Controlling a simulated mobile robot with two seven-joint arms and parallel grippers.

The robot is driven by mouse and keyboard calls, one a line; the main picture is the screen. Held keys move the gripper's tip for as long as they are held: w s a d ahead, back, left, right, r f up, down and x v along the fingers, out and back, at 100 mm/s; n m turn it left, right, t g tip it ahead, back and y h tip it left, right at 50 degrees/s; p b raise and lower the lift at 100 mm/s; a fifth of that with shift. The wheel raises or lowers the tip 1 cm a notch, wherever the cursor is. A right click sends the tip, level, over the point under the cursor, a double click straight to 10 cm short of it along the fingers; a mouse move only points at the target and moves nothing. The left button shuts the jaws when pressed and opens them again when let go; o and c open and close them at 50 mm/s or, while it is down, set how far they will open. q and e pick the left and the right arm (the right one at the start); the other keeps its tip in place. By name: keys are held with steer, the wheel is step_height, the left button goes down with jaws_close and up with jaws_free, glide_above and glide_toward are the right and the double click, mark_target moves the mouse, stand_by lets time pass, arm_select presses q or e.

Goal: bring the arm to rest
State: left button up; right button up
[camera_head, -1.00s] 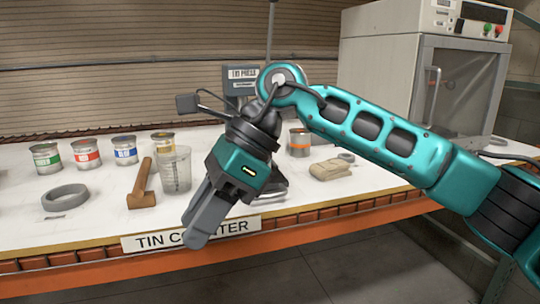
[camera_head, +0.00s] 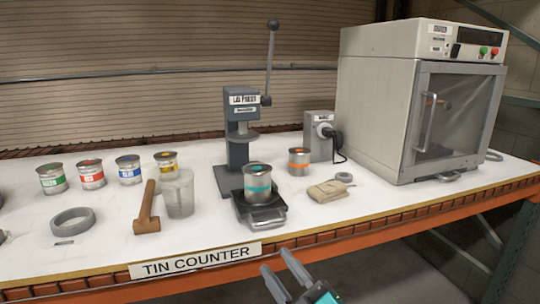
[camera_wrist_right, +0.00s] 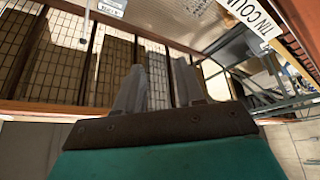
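My right gripper (camera_head: 276,262) shows at the bottom edge of the head view, in front of the counter and below its front edge. Its two grey fingers stand apart with nothing between them. The right wrist view also shows the fingers (camera_wrist_right: 158,80) apart and empty, pointing toward the counter's slatted underside. Most of my right arm is out of the head view. My left gripper is not in view.
The white counter (camera_head: 110,258) holds a lid press (camera_head: 240,150) with a teal-banded tin (camera_head: 257,184) on its sliding tray. An orange-banded tin (camera_head: 299,161), folded cloth (camera_head: 328,191), mallet (camera_head: 147,210), clear beaker (camera_head: 179,194) and large cabinet (camera_head: 385,110) stand around it. Space before the counter is free.

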steer(key=s+d+f+m+g+h, duration=0.2)
steer(key=s+d+f+m+h, duration=0.1)
steer(key=f, duration=0.4)
steer(key=s+d+f+m+g+h+p, duration=0.1)
steer(key=s+d+f+m+g+h, duration=0.1)
steer(key=s+d+f+m+h, duration=0.2)
steer(key=s+d+f+m+g+h+p, duration=0.1)
steer(key=s+d+f+m+g+h, duration=0.2)
steer(key=s+d+f+m, duration=0.3)
steer(key=s+d+f+h, duration=0.1)
steer(key=s+d+f, duration=0.1)
steer(key=s+f, duration=0.2)
step_height(320, 180, down, 2)
steer(key=shift+d+f, duration=0.1)
steer(key=shift+d, duration=0.3)
